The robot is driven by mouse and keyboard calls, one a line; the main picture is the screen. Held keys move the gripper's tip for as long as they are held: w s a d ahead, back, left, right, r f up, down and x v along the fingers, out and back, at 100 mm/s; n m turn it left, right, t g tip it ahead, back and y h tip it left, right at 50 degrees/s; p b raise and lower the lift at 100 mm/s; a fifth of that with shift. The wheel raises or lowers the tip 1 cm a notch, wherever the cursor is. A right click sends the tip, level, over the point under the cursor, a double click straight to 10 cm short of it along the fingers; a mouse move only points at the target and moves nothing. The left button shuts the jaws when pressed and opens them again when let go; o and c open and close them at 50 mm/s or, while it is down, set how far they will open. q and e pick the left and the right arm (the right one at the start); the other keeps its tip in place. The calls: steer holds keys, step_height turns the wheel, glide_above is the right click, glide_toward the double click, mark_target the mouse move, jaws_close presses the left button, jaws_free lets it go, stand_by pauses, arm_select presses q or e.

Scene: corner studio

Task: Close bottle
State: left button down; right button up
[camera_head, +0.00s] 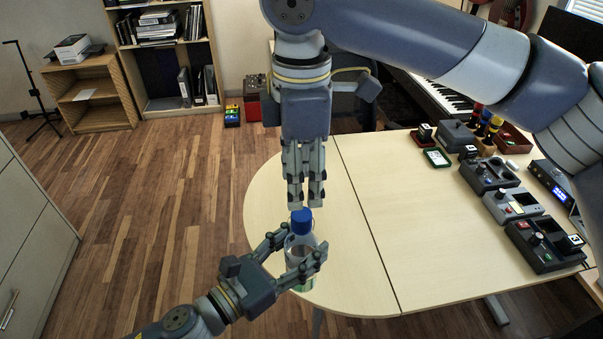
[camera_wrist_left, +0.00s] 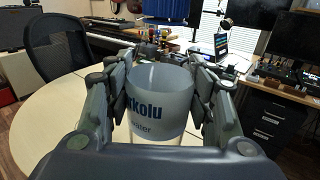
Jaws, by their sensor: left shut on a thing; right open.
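A clear bottle (camera_head: 300,243) with a printed label shows near the round end of the table, with a blue cap (camera_head: 301,220) at its top. My left gripper (camera_head: 303,261) is shut around the bottle body, and the label faces the left wrist view (camera_wrist_left: 158,100). My right gripper (camera_head: 305,200) points down from above, its fingertips at or just above the cap. It is open. A blue piece, likely the cap (camera_wrist_left: 165,10), shows at the top edge of the left wrist view. I cannot tell whether the cap is seated on the neck.
The pale table (camera_head: 357,263) is clear around the grippers. Grey desktop devices (camera_head: 513,206) line its right side, with a small green tray (camera_head: 437,158) and a dark box (camera_head: 456,135) farther back. A keyboard (camera_head: 446,98) stands behind the table.

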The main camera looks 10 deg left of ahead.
mark_target(302, 213)
steer(key=shift+f, duration=0.1)
steer(key=shift+f, duration=3.9)
jaws_close()
steer(key=shift+o, duration=0.6)
jaws_free()
step_height(302, 213, up, 12)
